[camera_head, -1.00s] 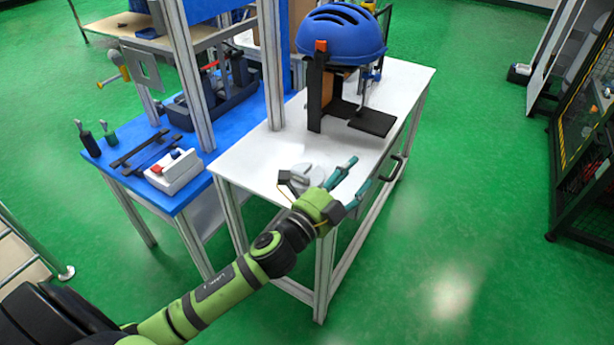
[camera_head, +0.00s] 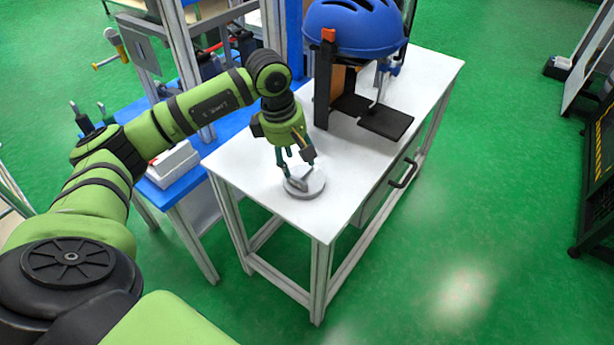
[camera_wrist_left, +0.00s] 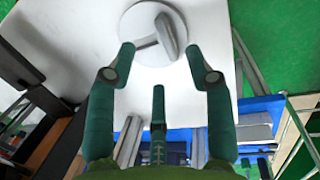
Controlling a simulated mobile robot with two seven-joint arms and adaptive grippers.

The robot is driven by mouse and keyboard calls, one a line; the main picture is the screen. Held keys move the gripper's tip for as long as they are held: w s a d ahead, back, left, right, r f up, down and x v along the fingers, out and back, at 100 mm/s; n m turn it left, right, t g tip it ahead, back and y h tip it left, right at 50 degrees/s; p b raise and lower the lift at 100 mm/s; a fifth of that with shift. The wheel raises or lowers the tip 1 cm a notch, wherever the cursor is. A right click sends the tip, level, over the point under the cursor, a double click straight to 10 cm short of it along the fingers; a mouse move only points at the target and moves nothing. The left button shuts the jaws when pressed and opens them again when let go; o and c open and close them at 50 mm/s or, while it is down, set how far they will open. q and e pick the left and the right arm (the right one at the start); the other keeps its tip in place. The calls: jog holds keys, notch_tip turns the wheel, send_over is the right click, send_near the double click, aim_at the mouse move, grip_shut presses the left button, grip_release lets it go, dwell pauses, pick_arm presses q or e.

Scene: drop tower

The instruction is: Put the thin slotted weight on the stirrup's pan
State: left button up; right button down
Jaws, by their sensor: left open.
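The thin slotted weight (camera_head: 313,187) is a pale grey disc lying flat on the white table near its front corner. In the left wrist view the weight (camera_wrist_left: 140,22) shows a slot and a raised grey grip bar. My left gripper (camera_head: 293,172) points down at the weight. In the left wrist view its teal fingers (camera_wrist_left: 160,55) are apart, with the grip bar roughly between and beyond the tips; contact is not clear. A metal stirrup (camera_head: 383,82) hangs below the blue helmet, over a black base plate. I cannot make out its pan clearly. My right gripper is not in view.
The blue helmet (camera_head: 352,28) sits above a black upright (camera_head: 323,85) at the back of the white table (camera_head: 255,165). A black plate (camera_head: 386,122) lies at the right edge. A blue bench (camera_head: 180,195) stands left. The table between weight and stand is clear.

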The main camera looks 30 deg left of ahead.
aim_at(298, 178)
pick_arm(q)
jog(key=f, duration=0.4)
jog(key=f+p, duration=0.1)
jog(key=f, duration=0.1)
jog(key=shift+w+d+f, duration=0.15)
jog(key=shift+w+f, duration=0.15)
grip_shut()
jog(key=shift+s, duration=0.1)
jog(key=shift+r, duration=0.2)
jog(key=shift+f, duration=0.1)
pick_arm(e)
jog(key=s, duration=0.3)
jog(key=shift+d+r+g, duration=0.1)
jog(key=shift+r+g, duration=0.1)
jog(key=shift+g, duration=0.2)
